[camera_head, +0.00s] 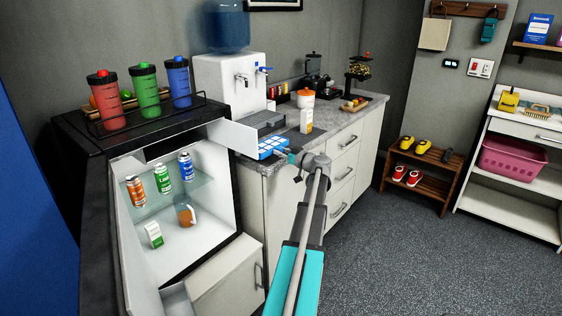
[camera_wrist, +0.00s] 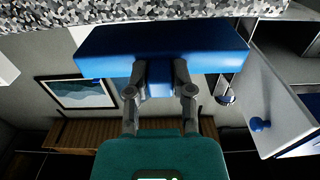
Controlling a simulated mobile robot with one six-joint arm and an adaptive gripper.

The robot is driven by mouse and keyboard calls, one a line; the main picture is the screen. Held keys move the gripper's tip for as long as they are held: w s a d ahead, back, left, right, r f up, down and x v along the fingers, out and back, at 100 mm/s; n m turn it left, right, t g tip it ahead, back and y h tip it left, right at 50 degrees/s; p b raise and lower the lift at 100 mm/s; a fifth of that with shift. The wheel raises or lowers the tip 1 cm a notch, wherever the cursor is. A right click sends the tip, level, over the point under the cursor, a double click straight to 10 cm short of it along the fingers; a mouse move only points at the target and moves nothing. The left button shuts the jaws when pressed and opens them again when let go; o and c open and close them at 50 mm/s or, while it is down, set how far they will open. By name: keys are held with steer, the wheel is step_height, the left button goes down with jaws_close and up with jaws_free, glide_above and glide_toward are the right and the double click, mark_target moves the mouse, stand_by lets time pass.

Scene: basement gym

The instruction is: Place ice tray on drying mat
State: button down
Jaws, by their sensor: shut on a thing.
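The ice tray (camera_head: 271,147) is blue with pale cells on top. It is at the front edge of the grey counter, beside the corner near the small fridge. In the wrist view the ice tray (camera_wrist: 110,50) is a wide blue bar across the top. My gripper (camera_wrist: 160,72) is shut on the middle of its near side. In the head view my gripper (camera_head: 287,154) is at the tray's right end, partly hidden by my arm. A flat dark grey piece (camera_head: 271,128) lies on the counter behind the tray; I cannot tell whether it is the drying mat.
A white water dispenser (camera_head: 228,82) stands behind. An orange-lidded canister (camera_head: 305,99) and a white carton (camera_head: 306,120) stand to the right. The fridge (camera_head: 205,205) is open, with cans inside. A white panel (camera_head: 232,136) juts out left of the tray.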

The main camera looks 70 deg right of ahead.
steer(key=shift+f+b, duration=1.5)
steer(key=shift+f, duration=0.2)
steer(key=shift+f, duration=0.1)
steer(key=shift+c, duration=2.4)
jaws_free()
steer(key=shift+s+a, duration=0.1)
steer(key=shift+s, duration=0.1)
glide_toward(281, 162)
steer(key=shift+s+a+r, duration=0.25)
steer(key=shift+s+r, duration=0.15)
steer(key=shift+s, duration=0.05)
steer(key=shift+s+a+r, duration=0.2)
steer(key=shift+s+r, duration=0.2)
steer(key=shift+s, duration=0.05)
